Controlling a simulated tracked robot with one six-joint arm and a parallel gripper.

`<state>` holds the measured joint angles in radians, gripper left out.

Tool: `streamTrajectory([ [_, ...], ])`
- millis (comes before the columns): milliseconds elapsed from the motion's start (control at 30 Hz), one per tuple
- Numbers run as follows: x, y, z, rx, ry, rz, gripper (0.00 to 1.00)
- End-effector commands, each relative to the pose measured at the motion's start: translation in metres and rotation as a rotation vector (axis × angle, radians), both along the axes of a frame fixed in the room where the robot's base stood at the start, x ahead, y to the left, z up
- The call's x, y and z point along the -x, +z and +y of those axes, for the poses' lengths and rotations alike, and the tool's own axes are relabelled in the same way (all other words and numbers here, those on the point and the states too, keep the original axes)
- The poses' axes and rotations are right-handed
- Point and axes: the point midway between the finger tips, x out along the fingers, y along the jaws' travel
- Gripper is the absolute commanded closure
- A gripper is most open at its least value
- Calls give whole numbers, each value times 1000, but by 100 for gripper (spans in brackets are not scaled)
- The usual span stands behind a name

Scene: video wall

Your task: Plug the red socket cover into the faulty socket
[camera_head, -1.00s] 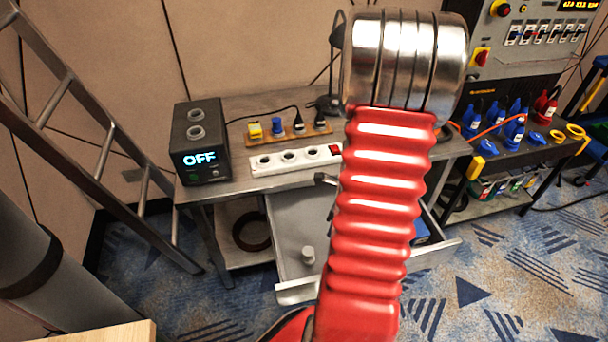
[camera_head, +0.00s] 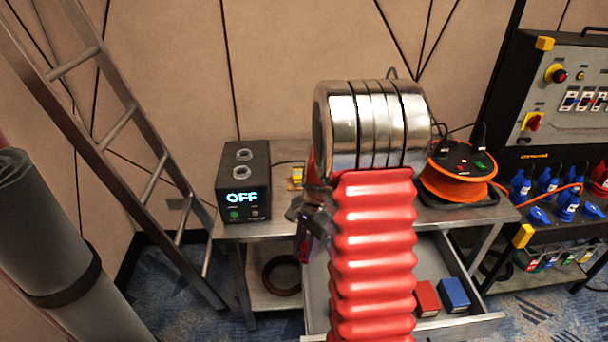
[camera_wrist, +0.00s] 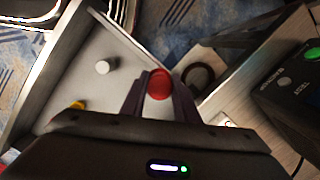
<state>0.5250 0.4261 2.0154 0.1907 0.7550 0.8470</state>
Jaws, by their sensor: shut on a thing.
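The red socket cover (camera_wrist: 160,84) shows as a round red piece between the fingertips of my gripper (camera_wrist: 160,92) in the wrist view. My gripper is shut on it and holds it above the open drawer, near the table's edge. In the head view my gripper (camera_head: 310,218) is mostly hidden behind my red arm, left of it and near the table's front edge. The white socket strip seen earlier is hidden behind my arm, so the faulty socket is not visible.
A black box reading OFF (camera_head: 242,182) stands on the table (camera_head: 240,228). The open drawer (camera_head: 455,325) holds a red box (camera_head: 426,298) and a blue box (camera_head: 454,294). An orange cable reel (camera_head: 455,183) sits at right. A ladder (camera_head: 130,150) leans at left.

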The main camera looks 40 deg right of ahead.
Motion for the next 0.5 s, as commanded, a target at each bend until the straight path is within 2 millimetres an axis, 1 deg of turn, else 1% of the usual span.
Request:
streamTrajectory([
  [33, -9, 3, 9, 1, 69, 0, 99],
  [100, -20, 7, 20, 3, 165, -1, 99],
  [367, -54, 25, 65, 11, 524, 0, 99],
  [500, -70, 35, 91, 13, 715, 4, 99],
])
